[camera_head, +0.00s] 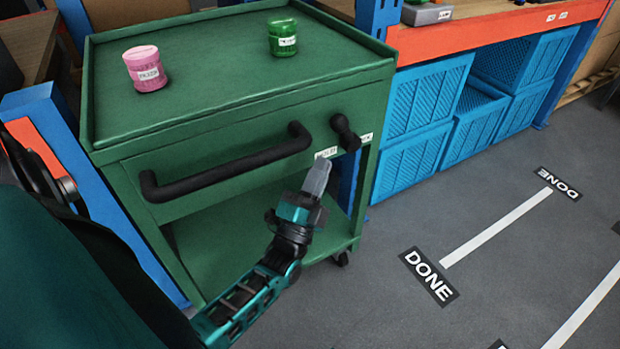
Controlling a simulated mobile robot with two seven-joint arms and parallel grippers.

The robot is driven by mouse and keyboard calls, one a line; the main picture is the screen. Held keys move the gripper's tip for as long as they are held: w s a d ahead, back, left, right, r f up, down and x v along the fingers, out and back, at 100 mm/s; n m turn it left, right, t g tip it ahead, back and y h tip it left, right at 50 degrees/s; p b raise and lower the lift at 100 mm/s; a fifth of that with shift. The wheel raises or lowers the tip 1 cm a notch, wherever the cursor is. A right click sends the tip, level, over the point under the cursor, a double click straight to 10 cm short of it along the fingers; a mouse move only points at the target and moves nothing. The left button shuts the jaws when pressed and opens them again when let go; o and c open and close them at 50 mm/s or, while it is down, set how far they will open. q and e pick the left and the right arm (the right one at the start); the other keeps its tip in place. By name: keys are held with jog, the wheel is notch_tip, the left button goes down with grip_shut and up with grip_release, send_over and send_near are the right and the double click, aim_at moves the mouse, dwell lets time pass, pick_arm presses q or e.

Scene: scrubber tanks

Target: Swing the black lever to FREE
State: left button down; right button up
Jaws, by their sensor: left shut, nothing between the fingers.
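The black lever (345,132) is on the front face of the green cart (230,110), near its right corner. It is short with a round knob, and its knob end points up and slightly left. One small white label (326,153) is below left of it and another (365,138) is to its right. Their words are too small to read surely. My left gripper (318,175) is shut and empty, pointing up in front of the cart, below and left of the lever. It appears apart from the lever. My right gripper is not in view.
A black bar handle (230,168) runs across the cart's front, left of the lever. A pink tank (146,70) and a green tank (283,38) stand on top. Blue crates (415,160) sit under the orange shelf at right. Floor marked DONE (429,275) is clear.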

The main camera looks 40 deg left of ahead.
aim_at(340, 129)
pick_arm(q)
jog(key=x, duration=0.5)
jog(key=shift+w+a+r+b, duration=0.1)
jog(key=shift+w+r+b, duration=0.1)
jog(key=shift+w+b, duration=0.1)
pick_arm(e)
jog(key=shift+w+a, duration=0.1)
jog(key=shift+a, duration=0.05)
pick_arm(q)
jog(key=shift+w+r+p, duration=0.35)
jog(key=shift+r+p, duration=0.5)
jog(key=shift+p, duration=0.2)
jog(key=shift+w+d+r, duration=0.1)
jog(key=shift+w+d, duration=0.05)
jog(key=shift+d, duration=0.1)
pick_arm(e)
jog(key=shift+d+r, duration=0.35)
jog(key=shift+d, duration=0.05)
